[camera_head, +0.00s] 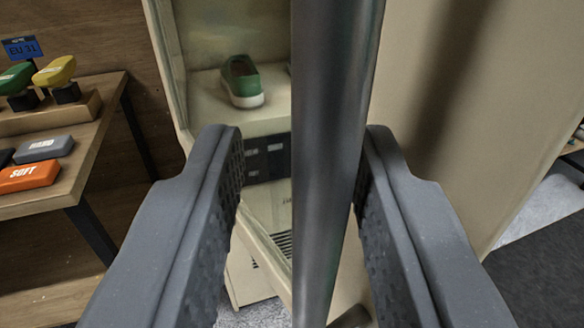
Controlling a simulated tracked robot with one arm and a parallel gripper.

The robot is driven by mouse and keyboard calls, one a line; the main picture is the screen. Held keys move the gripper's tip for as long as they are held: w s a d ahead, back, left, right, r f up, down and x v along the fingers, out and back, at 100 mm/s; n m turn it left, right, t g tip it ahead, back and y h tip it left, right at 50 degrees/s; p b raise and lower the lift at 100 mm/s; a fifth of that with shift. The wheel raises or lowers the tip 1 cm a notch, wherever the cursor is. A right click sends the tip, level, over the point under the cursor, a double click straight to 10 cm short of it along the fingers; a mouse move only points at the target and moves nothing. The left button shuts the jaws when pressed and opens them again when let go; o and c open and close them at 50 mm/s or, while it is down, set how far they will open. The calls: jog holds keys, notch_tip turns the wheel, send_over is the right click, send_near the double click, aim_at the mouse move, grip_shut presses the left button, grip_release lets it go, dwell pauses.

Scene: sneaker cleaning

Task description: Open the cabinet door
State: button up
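The cream cabinet (272,121) stands ahead, and its interior shows to the left of a long dark metal handle bar (333,150). The cabinet door (480,110) is the pale panel on the right, swung at an angle so the inside is partly in view. My gripper (300,165) has its fingers apart, one on each side of the upright handle bar. A gap shows between the left finger and the bar. The right finger is very near the bar; I cannot tell whether it touches. A green sneaker (241,82) with a white sole sits on a shelf inside.
A wooden table (60,188) at the left holds an orange "SOFT" block (30,176), a grey "HARD" block (45,148) and green and yellow brushes (55,72). A wooden wall is behind it. Dark floor (545,245) shows at the lower right.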

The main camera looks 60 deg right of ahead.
jog(key=b+v, duration=0.2)
jog(key=v, duration=0.5)
jog(key=shift+a, duration=0.15)
jog(key=shift+s, duration=0.1)
jog(key=shift+c, duration=0.3)
